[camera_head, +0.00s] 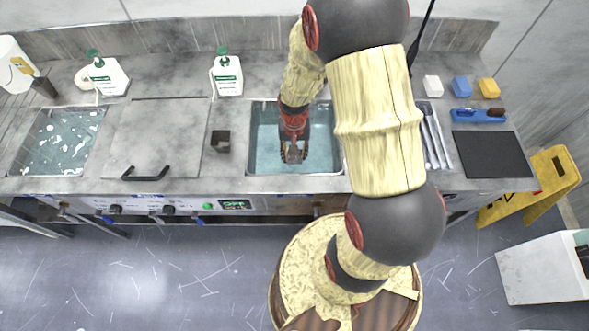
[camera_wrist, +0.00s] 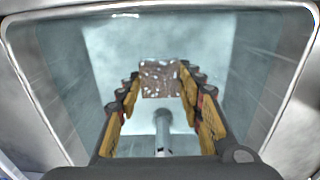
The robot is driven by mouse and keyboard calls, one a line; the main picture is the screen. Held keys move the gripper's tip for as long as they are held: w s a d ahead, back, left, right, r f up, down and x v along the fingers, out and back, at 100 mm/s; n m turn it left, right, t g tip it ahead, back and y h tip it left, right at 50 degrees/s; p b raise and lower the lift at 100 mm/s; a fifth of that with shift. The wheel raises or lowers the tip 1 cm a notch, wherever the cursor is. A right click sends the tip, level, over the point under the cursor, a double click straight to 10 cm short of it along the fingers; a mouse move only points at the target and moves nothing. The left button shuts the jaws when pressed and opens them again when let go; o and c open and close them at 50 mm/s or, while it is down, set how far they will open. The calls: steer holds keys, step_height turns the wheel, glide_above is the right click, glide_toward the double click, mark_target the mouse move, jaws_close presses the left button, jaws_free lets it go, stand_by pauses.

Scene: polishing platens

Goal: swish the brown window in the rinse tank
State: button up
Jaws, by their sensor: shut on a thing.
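My gripper (camera_head: 293,152) reaches down into the rinse tank (camera_head: 258,110), the blue water basin in the middle of the counter. In the wrist view, my gripper (camera_wrist: 160,103) is shut on the brown window (camera_wrist: 160,80), a small brown piece with white specks between the fingertips. The tank's metal rim (camera_wrist: 180,7) surrounds the gripper in the wrist view. The window sits inside the tank's outline; how deep it lies in the water is hard to tell. In the head view my gripper hides the window.
A second basin (camera_head: 60,142) with white flecks lies at the far left, beside a flat cover (camera_head: 155,135) with a black handle. A small dark block (camera_head: 221,141) stands left of the tank. Tools (camera_head: 433,140) and a black mat (camera_head: 490,154) lie right. Bottles (camera_head: 227,76) stand behind.

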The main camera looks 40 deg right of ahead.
mark_target(294, 156)
steer(key=shift+r+p, duration=3)
steer(key=shift+r, duration=1.15)
